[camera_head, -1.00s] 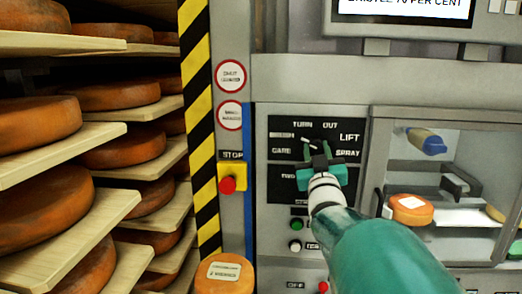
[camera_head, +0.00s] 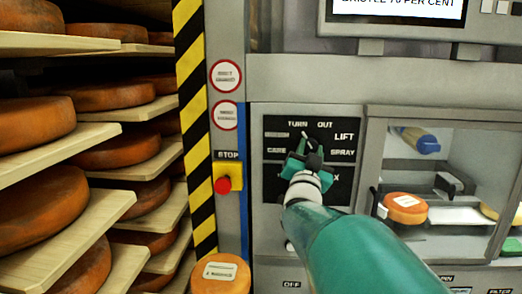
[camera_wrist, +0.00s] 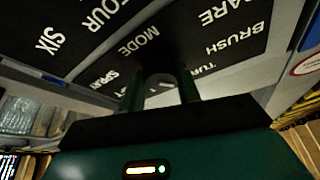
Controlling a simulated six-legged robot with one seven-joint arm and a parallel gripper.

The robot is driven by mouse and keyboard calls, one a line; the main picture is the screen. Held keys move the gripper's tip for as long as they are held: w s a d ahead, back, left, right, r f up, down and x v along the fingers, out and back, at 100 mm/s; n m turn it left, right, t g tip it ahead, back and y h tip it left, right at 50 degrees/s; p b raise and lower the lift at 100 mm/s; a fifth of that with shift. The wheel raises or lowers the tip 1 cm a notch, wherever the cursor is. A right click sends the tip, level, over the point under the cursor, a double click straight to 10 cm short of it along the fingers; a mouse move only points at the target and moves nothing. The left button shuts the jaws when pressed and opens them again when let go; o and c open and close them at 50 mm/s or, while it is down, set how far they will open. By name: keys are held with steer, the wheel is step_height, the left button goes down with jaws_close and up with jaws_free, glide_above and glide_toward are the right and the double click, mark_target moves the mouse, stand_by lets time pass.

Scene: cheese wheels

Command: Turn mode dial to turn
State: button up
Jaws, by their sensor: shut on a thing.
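The mode dial sits on a black label panel (camera_head: 275,150) marked TURN, OUT, LIFT, SPRAY and, at the left, a word like CARE. My gripper (camera_head: 305,145) is at the dial, just below the words TURN and OUT, and hides most of it. In the wrist view the two green fingers (camera_wrist: 160,88) stand either side of a rounded grey part, the dial (camera_wrist: 160,79), and are shut on it. A dark tip shows between the fingers in the head view, but which word the dial points to cannot be told for sure.
A red stop button (camera_head: 222,185) on a yellow box is left of the panel. A glass-fronted bay (camera_head: 455,150) with a cheese wheel (camera_head: 403,208) is at the right. Shelves of cheese wheels (camera_head: 120,150) fill the left. Another wheel (camera_head: 220,275) stands below the stop button.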

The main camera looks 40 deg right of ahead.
steer(key=shift+m+g, duration=0.7)
steer(key=shift+m, duration=0.8)
steer(key=shift+h, duration=0.3)
steer(key=o, duration=1)
steer(key=shift+c, duration=0.2)
steer(key=shift+a, duration=0.1)
steer(key=v, duration=1.3)
steer(key=shift+a, duration=0.35)
steer(key=shift+s, duration=0.1)
